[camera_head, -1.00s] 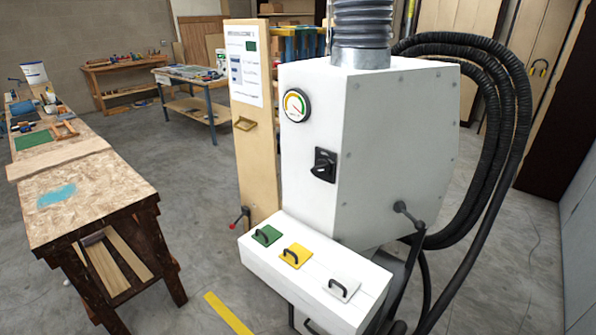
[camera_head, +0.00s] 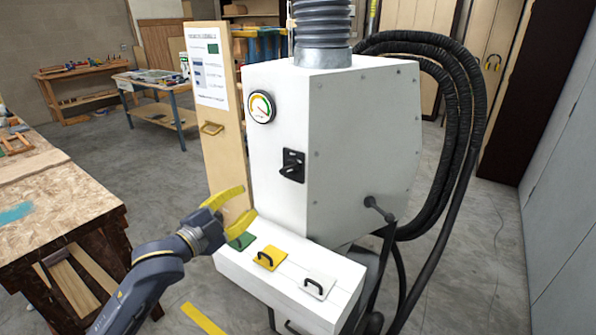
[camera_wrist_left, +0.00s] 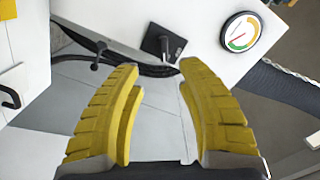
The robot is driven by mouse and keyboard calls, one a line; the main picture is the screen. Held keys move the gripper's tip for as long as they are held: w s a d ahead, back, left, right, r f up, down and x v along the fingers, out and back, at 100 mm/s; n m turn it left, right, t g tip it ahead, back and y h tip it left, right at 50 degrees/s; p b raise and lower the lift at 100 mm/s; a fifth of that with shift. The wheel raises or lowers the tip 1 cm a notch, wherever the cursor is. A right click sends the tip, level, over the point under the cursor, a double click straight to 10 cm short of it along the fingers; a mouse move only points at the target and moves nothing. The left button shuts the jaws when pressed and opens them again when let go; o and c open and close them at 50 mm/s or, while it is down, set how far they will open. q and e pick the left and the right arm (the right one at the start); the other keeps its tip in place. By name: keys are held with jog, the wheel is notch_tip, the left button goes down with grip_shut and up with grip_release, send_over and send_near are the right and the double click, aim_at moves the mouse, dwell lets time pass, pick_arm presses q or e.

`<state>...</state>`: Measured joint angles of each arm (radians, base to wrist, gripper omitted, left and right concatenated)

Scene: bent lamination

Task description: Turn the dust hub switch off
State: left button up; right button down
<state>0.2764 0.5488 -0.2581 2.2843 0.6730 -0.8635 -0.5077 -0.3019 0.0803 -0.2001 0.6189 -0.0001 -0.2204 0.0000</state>
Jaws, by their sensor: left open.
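The dust hub (camera_head: 365,130) is a big white cabinet with a round gauge (camera_head: 261,107) on its front. Below the gauge is the black rotary switch (camera_head: 292,165), a handle on a dark square plate. In the left wrist view the switch (camera_wrist_left: 163,44) shows beyond the fingertips, near the top middle, with the gauge (camera_wrist_left: 240,32) to its right. My left gripper (camera_head: 240,204) has yellow fingers, spread open and empty. It is left of and lower than the switch, in front of the cabinet and apart from the switch. The fingers also fill the wrist view (camera_wrist_left: 158,68). My right gripper does not show.
A white ledge (camera_head: 290,300) with green, yellow and white handled gates juts out under the cabinet. A workbench (camera_head: 60,215) stands left. A wooden panel with a poster (camera_head: 210,75) stands behind. Black hoses (camera_head: 455,130) loop at right.

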aim_at(285, 172)
pick_arm(q)
jog(key=shift+m+h, duration=0.4)
jog(key=x, duration=0.5)
jog(key=r+x, duration=0.1)
jog(key=x, duration=0.5)
jog(key=d+x, duration=0.1)
jog(key=x, duration=0.5)
jog(key=shift+s+d+r, duration=0.1)
jog(key=shift+s+r, duration=0.15)
jog(key=shift+s, duration=0.05)
grip_shut()
